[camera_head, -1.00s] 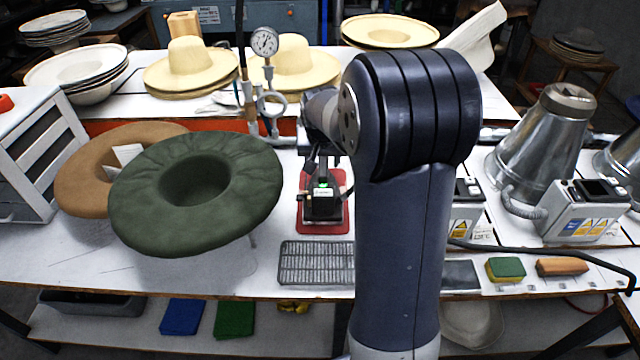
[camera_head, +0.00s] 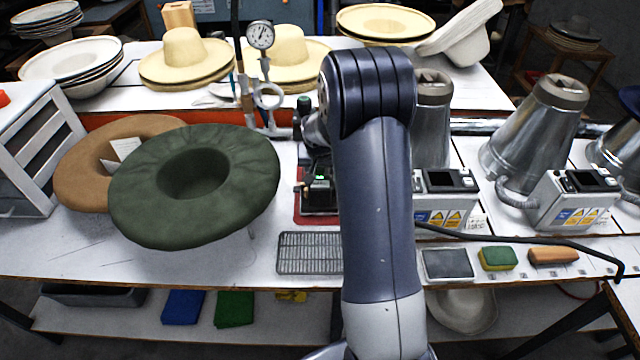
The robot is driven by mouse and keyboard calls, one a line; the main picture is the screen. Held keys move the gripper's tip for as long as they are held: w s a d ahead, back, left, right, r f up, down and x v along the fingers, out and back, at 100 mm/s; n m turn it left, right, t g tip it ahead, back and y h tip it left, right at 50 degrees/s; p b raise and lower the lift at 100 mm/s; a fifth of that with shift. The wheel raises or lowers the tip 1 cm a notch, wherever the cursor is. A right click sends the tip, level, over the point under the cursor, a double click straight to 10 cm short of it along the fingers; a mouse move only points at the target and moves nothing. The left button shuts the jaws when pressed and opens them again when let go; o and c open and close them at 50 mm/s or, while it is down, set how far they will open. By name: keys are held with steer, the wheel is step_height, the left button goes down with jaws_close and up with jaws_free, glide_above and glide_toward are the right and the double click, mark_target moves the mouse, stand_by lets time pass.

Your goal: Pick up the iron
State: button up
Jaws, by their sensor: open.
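The iron (camera_head: 319,196) looks dark and boxy, with a small green light near its top. It rests on a red mat (camera_head: 304,217) near the middle of the table. My arm hides its right side. My gripper (camera_head: 314,163) is small and dark in the picture, just left of my arm, at or just above the iron. It is open. My arm largely hides the fingertips, so I cannot tell whether they touch the iron.
A green felt hat (camera_head: 195,235) and a brown one (camera_head: 80,175) stand left of the mat. A grey grate (camera_head: 310,253) lies in front. A dial gauge (camera_head: 260,36) stands behind. Metal cones and control boxes (camera_head: 578,198) are at right, with a sponge (camera_head: 497,259) before them.

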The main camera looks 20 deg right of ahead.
steer(key=shift+f, duration=0.1)
jaws_close()
stand_by(0.5)
steer(key=shift+w+r, duration=0.2)
steer(key=shift+r, duration=0.05)
